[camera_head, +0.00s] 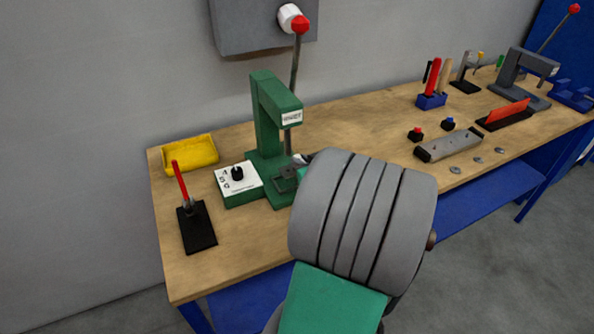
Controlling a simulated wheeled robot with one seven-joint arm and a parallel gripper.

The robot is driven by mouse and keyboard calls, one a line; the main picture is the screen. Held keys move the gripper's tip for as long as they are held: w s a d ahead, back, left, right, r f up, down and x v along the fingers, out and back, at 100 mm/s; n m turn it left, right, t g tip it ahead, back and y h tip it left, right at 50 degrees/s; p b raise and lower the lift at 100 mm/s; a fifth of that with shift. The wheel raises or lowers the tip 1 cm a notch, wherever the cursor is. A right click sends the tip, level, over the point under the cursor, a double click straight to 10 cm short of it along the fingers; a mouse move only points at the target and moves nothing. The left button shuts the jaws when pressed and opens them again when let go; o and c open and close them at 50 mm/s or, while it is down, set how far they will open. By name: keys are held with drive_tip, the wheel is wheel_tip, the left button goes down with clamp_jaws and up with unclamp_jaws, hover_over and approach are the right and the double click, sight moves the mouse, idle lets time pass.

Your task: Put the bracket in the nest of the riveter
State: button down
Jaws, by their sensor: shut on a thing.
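The green riveter (266,125) stands upright on the bench, left of the picture's middle, with a red-knobbed lever. Its nest (287,176) is a dark block on the green base, below the ram. My grey arm link covers the area just right of the nest. Only a small pale and dark part of my gripper (302,160) seems to show past the link, close beside the ram and nest. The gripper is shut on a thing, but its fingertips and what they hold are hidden. I cannot make out the bracket or whether it touches the nest.
A white dial box (238,182) adjoins the riveter's left side. A yellow bin (189,153) and a black stand with a red-handled tool (197,226) are further left. A grey fixture (448,145), loose small parts and another press (519,75) stand right. Bare bench lies in front.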

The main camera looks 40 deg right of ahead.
drive_tip(key=f, duration=0.2)
drive_tip(key=w+f, duration=0.1)
drive_tip(key=shift+a+f+p, duration=0.3)
drive_tip(key=shift+a+f, duration=0.05)
drive_tip(key=shift+f, duration=0.55)
drive_tip(key=c, duration=1.4)
unclamp_jaws()
drive_tip(key=shift+o, duration=0.3)
drive_tip(key=shift+s+r, duration=0.1)
drive_tip(key=shift+r, duration=0.1)
